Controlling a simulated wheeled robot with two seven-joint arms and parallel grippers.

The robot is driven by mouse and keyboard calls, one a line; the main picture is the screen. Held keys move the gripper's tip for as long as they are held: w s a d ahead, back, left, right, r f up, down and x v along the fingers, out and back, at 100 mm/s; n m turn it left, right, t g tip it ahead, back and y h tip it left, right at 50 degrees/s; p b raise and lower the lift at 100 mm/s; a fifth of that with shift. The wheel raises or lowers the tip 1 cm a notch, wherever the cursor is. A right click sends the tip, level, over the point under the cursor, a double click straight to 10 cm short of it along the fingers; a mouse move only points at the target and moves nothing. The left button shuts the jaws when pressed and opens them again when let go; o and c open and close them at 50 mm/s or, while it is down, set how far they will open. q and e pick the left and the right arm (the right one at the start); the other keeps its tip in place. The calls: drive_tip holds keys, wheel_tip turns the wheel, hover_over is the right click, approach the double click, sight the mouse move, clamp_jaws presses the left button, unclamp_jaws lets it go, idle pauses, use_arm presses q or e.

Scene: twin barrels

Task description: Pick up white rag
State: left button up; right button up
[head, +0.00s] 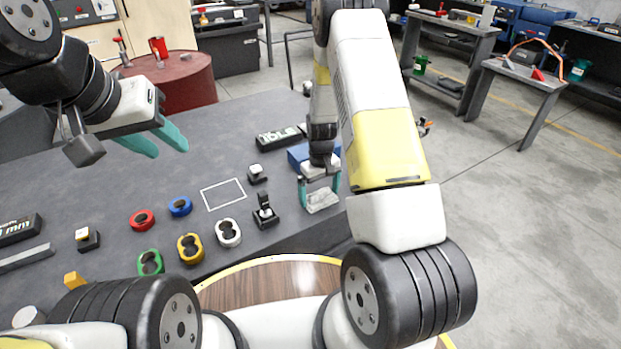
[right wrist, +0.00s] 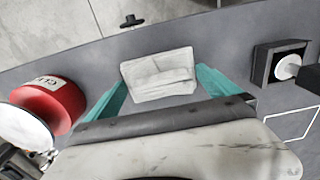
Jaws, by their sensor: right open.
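The white rag (head: 322,201) lies folded on the dark grey table near its right edge, below my right gripper. In the right wrist view the rag (right wrist: 158,73) shows as a pale folded pad between the two teal fingers. My right gripper (head: 319,198) is open, with one finger on each side of the rag; it also shows in the right wrist view (right wrist: 163,85). I cannot tell whether the fingers touch the cloth. My left gripper (head: 171,150) is open and empty above the left part of the table, far from the rag.
A blue box (head: 298,155) is close behind my right gripper. A black lever switch (head: 264,212) stands to its left. Several coloured rings, including a white one (head: 228,232), lie nearer the front. A red barrel (head: 185,84) stands behind the table.

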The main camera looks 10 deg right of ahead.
sight(320, 191)
drive_tip(key=c, duration=1)
drive_tip(key=shift+c, duration=0.2)
drive_tip(key=shift+r, duration=0.1)
drive_tip(key=shift+r, duration=0.65)
wheel_tip(320, 191, up, 2)
drive_tip(key=shift+r, duration=0.1)
drive_tip(key=s+a, duration=0.2)
drive_tip(key=s, duration=0.5)
drive_tip(key=s+a+r, duration=0.1)
drive_tip(key=s+a, duration=0.1)
drive_tip(key=s, duration=0.6)
drive_tip(key=shift+s+a+r, duration=0.15)
drive_tip(key=shift+s+a, duration=0.05)
drive_tip(key=shift+a, duration=0.2)
